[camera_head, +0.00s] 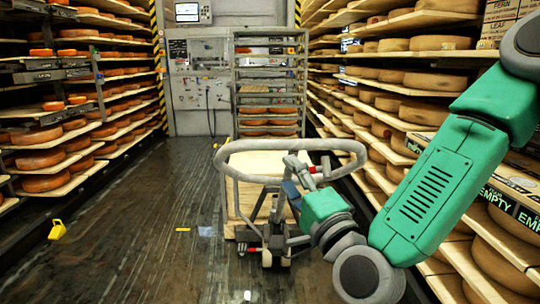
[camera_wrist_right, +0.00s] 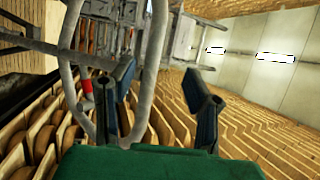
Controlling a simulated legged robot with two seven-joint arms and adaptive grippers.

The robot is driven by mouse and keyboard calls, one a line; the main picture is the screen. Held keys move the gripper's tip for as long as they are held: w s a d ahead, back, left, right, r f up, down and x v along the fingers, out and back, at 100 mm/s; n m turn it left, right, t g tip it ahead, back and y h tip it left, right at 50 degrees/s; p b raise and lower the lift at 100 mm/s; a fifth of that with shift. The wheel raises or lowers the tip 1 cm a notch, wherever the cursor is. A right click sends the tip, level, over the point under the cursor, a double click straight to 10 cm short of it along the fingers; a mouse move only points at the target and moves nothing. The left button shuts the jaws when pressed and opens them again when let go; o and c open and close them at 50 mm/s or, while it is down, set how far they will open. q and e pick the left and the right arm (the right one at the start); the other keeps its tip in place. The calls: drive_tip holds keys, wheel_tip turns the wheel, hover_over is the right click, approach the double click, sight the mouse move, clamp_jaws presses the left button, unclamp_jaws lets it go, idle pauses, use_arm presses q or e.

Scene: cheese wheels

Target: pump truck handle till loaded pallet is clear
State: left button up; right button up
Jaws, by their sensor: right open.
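The pallet truck (camera_head: 268,240) stands in the aisle, its looped grey handle (camera_head: 250,144) upright and facing me. A pale wooden load (camera_head: 262,163), perhaps the loaded pallet, sits behind the handle; its base is largely hidden and I cannot tell whether it touches the floor. My right gripper (camera_head: 292,176) is at the right half of the handle loop, fingers apart. In the right wrist view, the handle's bar (camera_wrist_right: 154,75) crosses the picture between the open fingers of the gripper (camera_wrist_right: 163,85); I cannot tell whether it lies between them in depth. My left gripper is out of view.
Shelves of cheese wheels line the left (camera_head: 40,160) and right (camera_head: 425,80) sides. A wheeled rack of cheese (camera_head: 268,92) stands at the back before a grey panel (camera_head: 195,85). A yellow object (camera_head: 57,229) lies on the left floor. The dark floor (camera_head: 130,250) left of the truck is mostly clear.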

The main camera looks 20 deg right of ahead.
sight(266, 149)
drive_tip(key=shift+m+g, duration=0.3)
drive_tip(key=shift+g, duration=0.3)
drive_tip(key=b+x, duration=0.2)
drive_tip(key=x, duration=1)
drive_tip(key=shift+w+a+r, duration=0.1)
drive_tip(key=shift+w+r, duration=0.1)
drive_tip(key=shift+r, duration=0.05)
clamp_jaws()
